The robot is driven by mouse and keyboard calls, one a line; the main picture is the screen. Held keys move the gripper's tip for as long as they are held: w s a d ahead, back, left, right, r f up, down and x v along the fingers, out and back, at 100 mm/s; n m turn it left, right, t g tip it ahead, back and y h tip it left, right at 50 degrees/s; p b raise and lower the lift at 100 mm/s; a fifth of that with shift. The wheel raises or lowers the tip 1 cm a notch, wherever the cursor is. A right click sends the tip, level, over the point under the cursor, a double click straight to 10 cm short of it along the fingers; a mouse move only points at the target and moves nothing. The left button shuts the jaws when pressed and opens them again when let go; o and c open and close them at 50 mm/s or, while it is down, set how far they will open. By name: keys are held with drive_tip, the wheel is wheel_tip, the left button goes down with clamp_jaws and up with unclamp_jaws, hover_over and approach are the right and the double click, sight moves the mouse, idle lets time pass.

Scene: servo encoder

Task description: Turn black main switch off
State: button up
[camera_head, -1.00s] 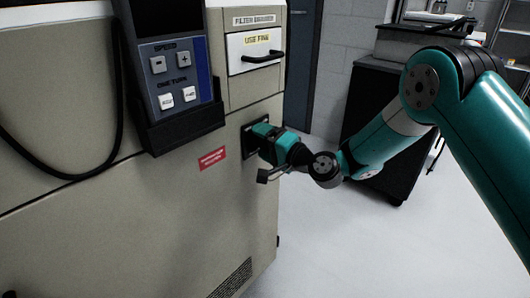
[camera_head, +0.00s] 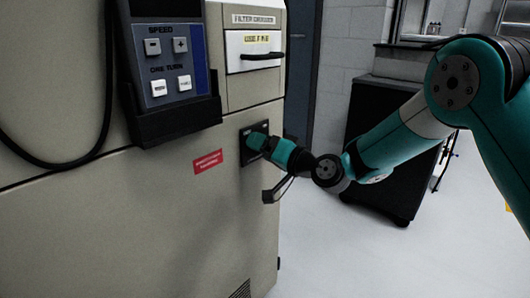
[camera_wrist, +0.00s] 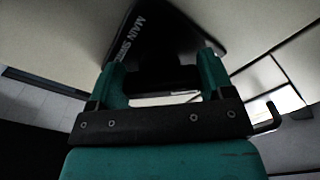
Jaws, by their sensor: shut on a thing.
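The black main switch plate (camera_head: 246,158) is on the right part of the beige machine's front. In the wrist view the plate (camera_wrist: 148,38) shows a partly covered "MAIN SWI..." label. My teal gripper (camera_head: 258,143) reaches it from the right, with its fingertips at the plate. In the wrist view my gripper (camera_wrist: 163,66) has one finger on each side of the black switch handle (camera_wrist: 160,78) and is shut on it. The fingers hide part of the handle, and I cannot read its exact setting.
A control panel (camera_head: 168,70) with buttons and a black cable hangs at the upper left of the machine. A drawer with a black handle (camera_head: 262,57) is above the switch. A dark cabinet (camera_head: 375,115) stands behind my arm. The floor to the right is open.

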idle(0.3)
drive_tip(key=o, duration=0.9)
drive_tip(key=shift+a, duration=0.1)
drive_tip(key=shift+s+d, duration=0.3)
drive_tip(key=shift+d, duration=0.2)
drive_tip(key=b+v, duration=0.3)
drive_tip(key=v, duration=1.3)
drive_tip(key=shift+s+d, duration=0.15)
drive_tip(key=shift+s, duration=0.1)
